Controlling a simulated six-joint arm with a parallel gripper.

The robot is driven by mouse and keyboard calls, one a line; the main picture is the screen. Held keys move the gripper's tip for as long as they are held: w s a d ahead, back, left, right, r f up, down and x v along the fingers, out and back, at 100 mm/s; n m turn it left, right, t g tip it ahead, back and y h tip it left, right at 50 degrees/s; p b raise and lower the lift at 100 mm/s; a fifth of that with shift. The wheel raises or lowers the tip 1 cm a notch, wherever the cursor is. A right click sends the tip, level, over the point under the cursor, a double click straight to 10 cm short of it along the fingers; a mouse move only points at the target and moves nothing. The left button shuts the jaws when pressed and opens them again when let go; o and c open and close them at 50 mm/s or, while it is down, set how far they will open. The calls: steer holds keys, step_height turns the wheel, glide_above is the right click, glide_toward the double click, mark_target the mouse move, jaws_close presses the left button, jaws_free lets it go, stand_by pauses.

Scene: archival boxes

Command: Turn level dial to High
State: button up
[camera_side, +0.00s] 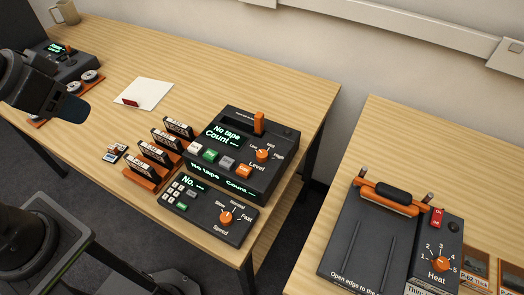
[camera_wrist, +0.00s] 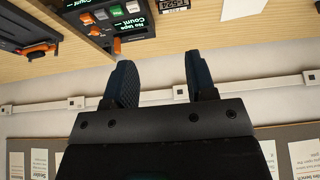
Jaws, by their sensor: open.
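The level dial (camera_side: 262,154) is an orange knob on the front panel of a dark tape machine (camera_side: 232,122), with Low, Mid and High marked around it. Its pointer is too small to read surely. The machine's green display reads "No tape Count". My gripper (camera_side: 70,108) is at the left of the side view, far from the dial and empty. In the wrist view its two dark blue fingers (camera_wrist: 162,78) stand wide apart with nothing between them.
A keypad unit with an orange Speed dial (camera_side: 226,217) sits in front of the machine. Orange holders (camera_side: 157,160) with cards stand left of it. White paper (camera_side: 145,93) lies behind them. An upright orange lever (camera_side: 259,122) rises behind the dial. A heat device (camera_side: 385,240) is on the right table.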

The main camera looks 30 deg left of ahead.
steer(key=shift+o, duration=0.2)
steer(key=w+d+r+m+g, duration=0.1)
steer(key=w+d+r, duration=0.1)
steer(key=w+d, duration=0.2)
steer(key=w, duration=0.3)
steer(key=shift+w+r+g+h, duration=0.2)
steer(key=shift+r+g+h, duration=0.05)
steer(key=shift+g+h, duration=0.05)
steer(key=m+g, duration=0.4)
glide_above(262, 153)
step_height(262, 153, down, 12)
steer(key=shift+n, duration=0.3)
step_height(262, 153, down, 13)
steer(key=shift+f, duration=0.1)
steer(key=c, duration=0.9)
